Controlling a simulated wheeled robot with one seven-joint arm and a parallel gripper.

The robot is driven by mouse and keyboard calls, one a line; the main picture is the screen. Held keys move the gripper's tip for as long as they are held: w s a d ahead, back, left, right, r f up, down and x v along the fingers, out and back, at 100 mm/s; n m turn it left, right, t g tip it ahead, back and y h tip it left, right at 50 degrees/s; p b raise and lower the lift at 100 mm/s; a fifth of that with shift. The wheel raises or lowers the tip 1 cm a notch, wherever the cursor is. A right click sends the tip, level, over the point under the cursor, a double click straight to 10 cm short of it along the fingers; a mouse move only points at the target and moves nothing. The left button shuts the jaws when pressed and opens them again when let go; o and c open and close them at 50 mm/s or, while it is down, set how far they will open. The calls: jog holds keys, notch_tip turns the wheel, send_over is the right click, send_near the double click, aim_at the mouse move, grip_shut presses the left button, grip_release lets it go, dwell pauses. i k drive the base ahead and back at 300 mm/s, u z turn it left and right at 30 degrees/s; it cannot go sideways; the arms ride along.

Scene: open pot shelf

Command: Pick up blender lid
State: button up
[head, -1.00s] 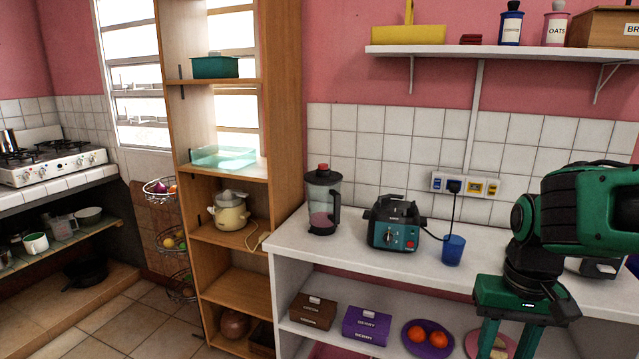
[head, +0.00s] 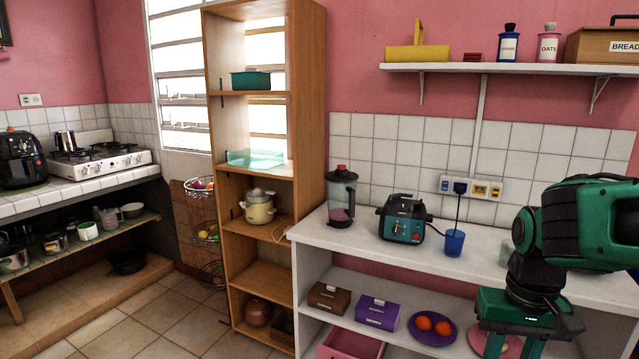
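The blender lid (head: 341,173) is dark with a red cap. It sits on top of the clear blender jug (head: 341,205), which stands upright at the left end of the white counter. My gripper (head: 514,344) is at the lower right, pointing down in front of the counter, well away from the lid. Its two green fingers are apart with nothing held between them; their tips are near or past the bottom picture edge.
A blue cup (head: 454,243) stands right of the base. A wooden shelf unit (head: 305,130) rises left of the counter. A wall shelf (head: 510,69) hangs above. Boxes and a purple plate (head: 433,338) sit on the lower shelf. Floor is clear at lower left.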

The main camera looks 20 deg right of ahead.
aim_at(339, 177)
jog(key=u, duration=1.65)
jog(key=i, duration=1.45)
jog(key=z, duration=2.8)
jog(key=i, duration=1)
jog(key=u, duration=0.05)
